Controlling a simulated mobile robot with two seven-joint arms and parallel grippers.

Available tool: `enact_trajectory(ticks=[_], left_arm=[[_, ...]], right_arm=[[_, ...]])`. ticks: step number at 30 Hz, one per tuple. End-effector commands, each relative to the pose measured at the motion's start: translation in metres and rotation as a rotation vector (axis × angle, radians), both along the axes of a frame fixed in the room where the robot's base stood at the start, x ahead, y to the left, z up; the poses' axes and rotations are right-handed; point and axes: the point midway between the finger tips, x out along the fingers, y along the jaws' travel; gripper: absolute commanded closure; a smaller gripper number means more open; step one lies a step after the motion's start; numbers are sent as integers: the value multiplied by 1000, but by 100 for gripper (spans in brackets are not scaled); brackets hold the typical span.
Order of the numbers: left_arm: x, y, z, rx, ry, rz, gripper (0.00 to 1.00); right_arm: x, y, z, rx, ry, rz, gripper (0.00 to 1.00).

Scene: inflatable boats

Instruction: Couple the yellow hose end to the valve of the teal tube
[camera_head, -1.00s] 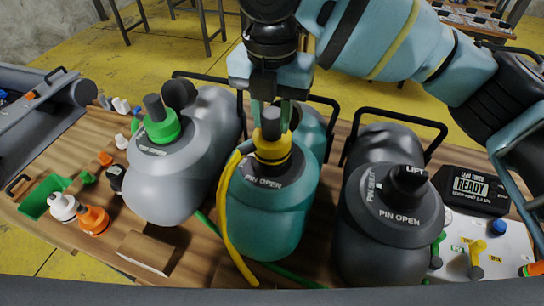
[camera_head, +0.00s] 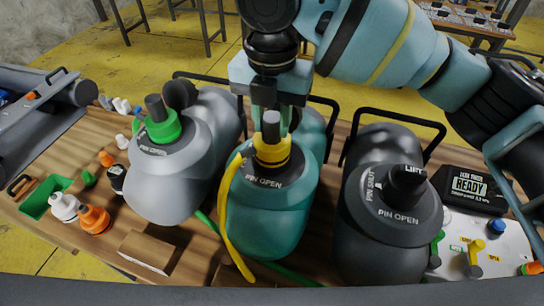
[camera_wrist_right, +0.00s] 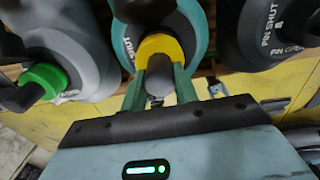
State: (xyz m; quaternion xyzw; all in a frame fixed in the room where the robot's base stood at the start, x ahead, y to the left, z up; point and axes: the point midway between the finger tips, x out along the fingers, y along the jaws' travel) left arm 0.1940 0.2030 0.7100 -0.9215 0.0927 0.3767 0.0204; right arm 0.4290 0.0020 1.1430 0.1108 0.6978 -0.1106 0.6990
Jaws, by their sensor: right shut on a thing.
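The teal tube (camera_head: 270,217) stands in the middle, marked PIN OPEN, between two grey tubes. The yellow hose end (camera_head: 272,155) is a yellow collar with a grey stem, upright over the valve on the teal tube's top. It hides the valve; I cannot tell whether it is locked on. The yellow hose (camera_head: 226,215) hangs down the tube's left side. My right gripper (camera_head: 271,118) is shut on the hose end's grey stem from above. The wrist view shows its green fingers (camera_wrist_right: 160,85) on both sides of the stem. My left gripper is not in view.
A left grey tube (camera_head: 170,185) carries a green cap (camera_head: 162,130). A right grey tube (camera_head: 385,240) has a black LIFT cap. A READY box (camera_head: 470,188) stands at the right. A green tray (camera_head: 45,197) and loose fittings lie at the left, with a small wooden block (camera_head: 147,250) in front.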

Motion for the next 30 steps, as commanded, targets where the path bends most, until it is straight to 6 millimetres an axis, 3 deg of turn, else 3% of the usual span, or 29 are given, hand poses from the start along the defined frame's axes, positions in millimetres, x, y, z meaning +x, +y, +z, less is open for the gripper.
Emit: enact_trajectory(ticks=[30], left_arm=[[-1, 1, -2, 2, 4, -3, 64]], right_arm=[[0, 0, -12, 0, 0, -1, 95]])
